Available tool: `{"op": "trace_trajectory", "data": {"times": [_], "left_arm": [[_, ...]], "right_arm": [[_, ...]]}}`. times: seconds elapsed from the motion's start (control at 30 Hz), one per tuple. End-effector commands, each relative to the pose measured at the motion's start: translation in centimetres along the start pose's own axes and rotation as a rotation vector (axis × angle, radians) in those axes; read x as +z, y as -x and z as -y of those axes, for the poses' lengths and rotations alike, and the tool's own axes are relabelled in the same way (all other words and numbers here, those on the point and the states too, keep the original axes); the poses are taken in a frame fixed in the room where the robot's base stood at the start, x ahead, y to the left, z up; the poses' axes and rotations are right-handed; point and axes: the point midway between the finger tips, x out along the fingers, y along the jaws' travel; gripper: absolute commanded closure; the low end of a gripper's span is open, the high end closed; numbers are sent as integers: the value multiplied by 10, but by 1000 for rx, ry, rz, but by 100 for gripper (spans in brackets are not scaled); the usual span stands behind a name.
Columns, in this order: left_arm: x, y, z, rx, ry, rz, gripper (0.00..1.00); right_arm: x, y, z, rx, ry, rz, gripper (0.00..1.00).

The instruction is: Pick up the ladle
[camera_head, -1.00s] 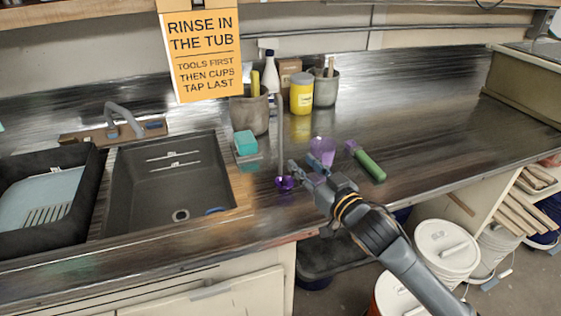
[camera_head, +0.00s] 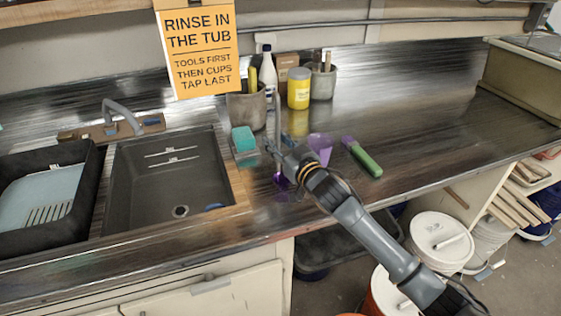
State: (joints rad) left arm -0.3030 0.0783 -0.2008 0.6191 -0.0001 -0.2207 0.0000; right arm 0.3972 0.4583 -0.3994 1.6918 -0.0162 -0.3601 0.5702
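The ladle has a thin grey upright handle (camera_head: 277,112) and a small purple bowl (camera_head: 281,180) low down, on or just above the counter right of the sink. My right gripper (camera_head: 272,149) is at the ladle's handle, above the bowl. Its fingers are small and overlap the handle, so I cannot tell whether they are open or closed around it. My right wrist hides part of the area beside the bowl. My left gripper is not in view.
A purple cup (camera_head: 320,146) stands just behind my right gripper. A green-handled brush (camera_head: 363,158) lies to its right. A teal sponge (camera_head: 243,140), a grey crock (camera_head: 247,108) and a yellow jar (camera_head: 298,90) are nearby. The sink (camera_head: 165,185) is left.

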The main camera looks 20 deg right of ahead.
Motion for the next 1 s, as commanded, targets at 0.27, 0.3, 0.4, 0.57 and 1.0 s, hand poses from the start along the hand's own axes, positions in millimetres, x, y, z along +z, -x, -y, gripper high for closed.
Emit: {"op": "trace_trajectory", "data": {"times": [0.27, 0.3, 0.4, 0.57, 1.0], "left_arm": [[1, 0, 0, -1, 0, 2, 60], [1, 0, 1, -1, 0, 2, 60], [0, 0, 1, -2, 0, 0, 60], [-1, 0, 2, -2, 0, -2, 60], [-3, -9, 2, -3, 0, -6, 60]], "right_arm": [[0, 0, 0, 0, 1, 0, 100], [0, 0, 0, 1, 1, 0, 100], [0, 0, 0, 1, 1, 0, 100], [0, 0, 0, 1, 1, -1, 100], [-35, 1, 0, -1, 2, -8, 100]]}}
